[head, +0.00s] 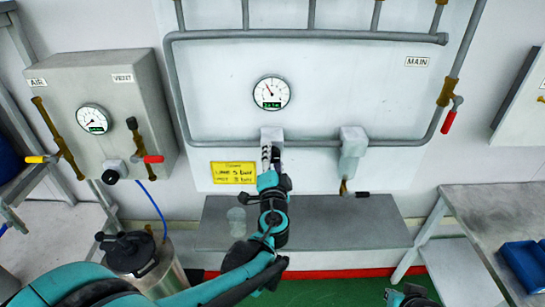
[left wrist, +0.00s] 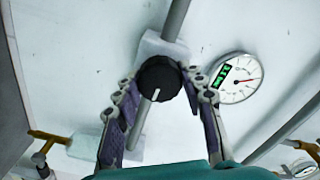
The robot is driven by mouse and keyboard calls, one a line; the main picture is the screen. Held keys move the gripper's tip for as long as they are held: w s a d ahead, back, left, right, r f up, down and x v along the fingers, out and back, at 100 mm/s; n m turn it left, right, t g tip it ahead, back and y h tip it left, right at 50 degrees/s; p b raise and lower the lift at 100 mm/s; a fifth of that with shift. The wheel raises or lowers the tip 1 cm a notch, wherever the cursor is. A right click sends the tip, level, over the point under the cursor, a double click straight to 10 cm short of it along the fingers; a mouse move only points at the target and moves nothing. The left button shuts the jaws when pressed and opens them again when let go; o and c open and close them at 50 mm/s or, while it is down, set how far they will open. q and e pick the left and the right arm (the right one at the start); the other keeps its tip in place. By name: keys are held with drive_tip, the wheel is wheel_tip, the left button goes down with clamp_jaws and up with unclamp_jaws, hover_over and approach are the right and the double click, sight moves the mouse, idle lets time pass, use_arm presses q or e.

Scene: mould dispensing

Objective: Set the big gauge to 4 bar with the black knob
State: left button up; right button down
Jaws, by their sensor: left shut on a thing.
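The big gauge (head: 271,93) is on the white wall panel, with a white dial, a needle pointing to the upper left and a green display too small to read. It also shows, turned, in the left wrist view (left wrist: 238,78). The black knob (left wrist: 158,79) with a white mark sits on a grey block (head: 272,134) below the gauge. My left gripper (head: 271,158) is at that block, its fingers shut on the knob's two sides. In the head view the gripper hides the knob. Part of my right gripper (head: 411,297) shows at the bottom edge; its fingers are unclear.
A grey box with a smaller gauge (head: 93,119) and valves hangs at the left. A second grey block (head: 352,146) is to the right. A clear cup (head: 236,221) stands on the grey bench (head: 345,222).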

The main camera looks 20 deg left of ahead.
use_arm(q)
drive_tip(key=shift+m, duration=0.6)
drive_tip(key=o, duration=1.2)
drive_tip(key=shift+c, duration=0.2)
drive_tip(key=v, duration=1.2)
